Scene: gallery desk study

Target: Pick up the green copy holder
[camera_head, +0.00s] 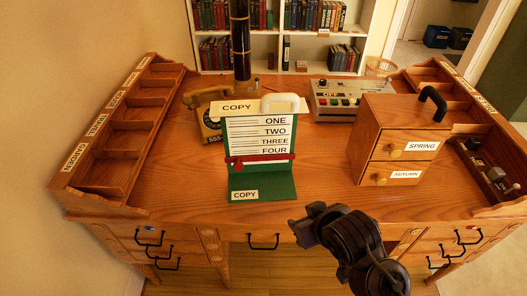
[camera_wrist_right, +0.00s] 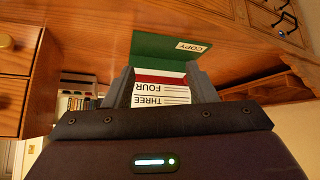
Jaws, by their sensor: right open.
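The green copy holder (camera_head: 265,187) stands upright on the middle of the desk. It bears a white sheet with lines ONE to FOUR, a red bar (camera_head: 262,159) across it and a COPY label on its base. My right gripper (camera_head: 305,232) is at the desk's front edge, right of and nearer than the holder, apart from it. In the right wrist view the holder (camera_wrist_right: 160,49) shows upside down beyond the open fingers (camera_wrist_right: 165,88), with nothing held between them. My left gripper is not in view.
A wooden drawer box (camera_head: 370,140) labelled SPRING and AUTUMN stands to the right. A telephone (camera_head: 207,122) is behind left, and a grey button console (camera_head: 338,98) behind right. Tray racks (camera_head: 125,140) line the desk's left side. The desk top (camera_head: 170,190) left of the holder is clear.

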